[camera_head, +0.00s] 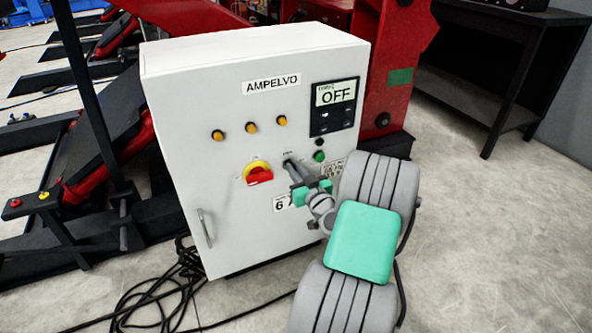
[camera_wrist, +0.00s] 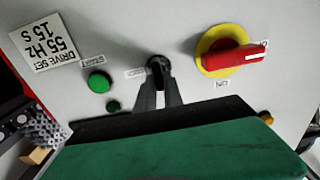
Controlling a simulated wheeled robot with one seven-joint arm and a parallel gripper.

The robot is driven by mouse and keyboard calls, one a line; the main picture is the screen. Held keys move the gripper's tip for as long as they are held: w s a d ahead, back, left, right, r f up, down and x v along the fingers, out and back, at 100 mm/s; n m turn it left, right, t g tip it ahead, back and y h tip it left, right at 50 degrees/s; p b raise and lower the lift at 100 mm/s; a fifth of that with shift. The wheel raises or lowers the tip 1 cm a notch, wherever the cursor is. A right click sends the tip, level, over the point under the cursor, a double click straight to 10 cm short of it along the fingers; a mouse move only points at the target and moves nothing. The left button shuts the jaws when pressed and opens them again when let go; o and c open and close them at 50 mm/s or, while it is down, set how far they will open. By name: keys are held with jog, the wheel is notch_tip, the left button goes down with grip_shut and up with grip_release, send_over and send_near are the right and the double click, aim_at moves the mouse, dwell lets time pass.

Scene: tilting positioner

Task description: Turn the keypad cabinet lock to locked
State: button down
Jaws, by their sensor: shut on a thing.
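The white cabinet (camera_head: 190,110) stands upright in front of me, with a dark keypad panel (camera_head: 335,107) at its upper right that reads OFF. My gripper (camera_head: 291,164) reaches the lower right of the cabinet's front. In the wrist view my gripper (camera_wrist: 159,84) has its two dark fingers shut on a small dark lock piece (camera_wrist: 157,63) on the panel. The fingers hide most of the lock, so I cannot tell its turned position. Small labels sit beside it, too small to read.
A red rotary switch on a yellow ring (camera_head: 258,172) is close to the left of my gripper; it also shows in the wrist view (camera_wrist: 232,56). A green button (camera_head: 319,156) sits to the right. Black cables (camera_head: 160,290) lie on the floor. A dark bench (camera_head: 500,60) stands behind.

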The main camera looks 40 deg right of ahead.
jog(key=m, duration=0.6)
jog(key=d+m+p, duration=0.1)
jog(key=m, duration=0.2)
jog(key=shift+s, duration=0.15)
jog(key=shift+d+f+m+p, duration=0.15)
jog(key=shift+m+p, duration=0.4)
jog(key=shift+m, duration=0.95)
jog(key=shift+a+f+m+p, duration=0.15)
jog(key=shift+m+p, duration=0.45)
jog(key=shift+m, duration=0.9)
jog(key=shift+d+f+m+p, duration=0.15)
jog(key=shift+m+p, duration=0.4)
jog(key=shift+m, duration=0.95)
jog(key=c, duration=1.5)
grip_release()
jog(key=shift+f, duration=0.1)
jog(key=shift+o, duration=0.2)
